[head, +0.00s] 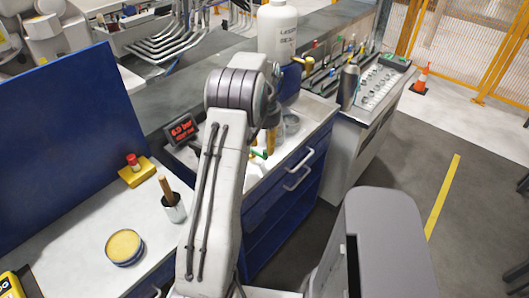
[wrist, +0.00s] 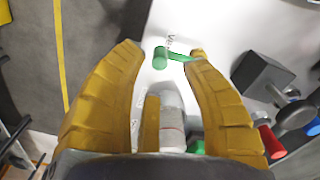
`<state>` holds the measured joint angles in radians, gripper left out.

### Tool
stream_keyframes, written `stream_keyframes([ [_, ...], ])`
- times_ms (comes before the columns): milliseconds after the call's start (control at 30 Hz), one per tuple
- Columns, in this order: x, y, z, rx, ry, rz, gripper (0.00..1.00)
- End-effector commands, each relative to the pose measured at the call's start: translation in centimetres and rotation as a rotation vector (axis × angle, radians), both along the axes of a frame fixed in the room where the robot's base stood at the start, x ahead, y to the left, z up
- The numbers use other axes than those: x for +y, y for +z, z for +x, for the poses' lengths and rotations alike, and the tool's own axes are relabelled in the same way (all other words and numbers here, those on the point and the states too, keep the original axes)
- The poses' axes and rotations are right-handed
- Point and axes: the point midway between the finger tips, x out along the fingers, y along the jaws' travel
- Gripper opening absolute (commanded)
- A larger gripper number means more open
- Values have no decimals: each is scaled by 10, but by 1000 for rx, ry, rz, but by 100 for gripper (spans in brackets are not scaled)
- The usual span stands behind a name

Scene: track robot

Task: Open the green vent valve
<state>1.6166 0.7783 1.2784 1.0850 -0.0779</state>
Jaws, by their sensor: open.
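The green vent valve handle (wrist: 174,57) lies on the white worktop in the wrist view, beside printed lettering. It is a short green lever running sideways from a round green end. A bit of green (head: 257,154) shows beside my arm in the head view. My gripper (wrist: 163,58) is open, with one yellow finger on each side of the green handle. The right fingertip overlaps the lever's right end; I cannot tell whether it touches. In the head view my arm hides most of the gripper.
A display (head: 183,129) with red digits stands left of my arm. A dark box (wrist: 262,76), a red cylinder (wrist: 270,141) and a silver cylinder (wrist: 172,118) are close to the fingers. A white bottle (head: 278,32) stands behind. Floor is open at the right.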

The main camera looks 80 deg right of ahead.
Motion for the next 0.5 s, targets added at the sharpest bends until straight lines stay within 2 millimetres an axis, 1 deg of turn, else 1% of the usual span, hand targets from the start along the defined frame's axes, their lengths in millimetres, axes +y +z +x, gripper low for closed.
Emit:
stream_keyframes([
  [33,1,-7,0,0,0,5,42],
  [200,1,-27,0,0,0,4,42],
  [400,0,-42,0,0,0,2,42],
  [500,0,-46,0,0,0,2,42],
])
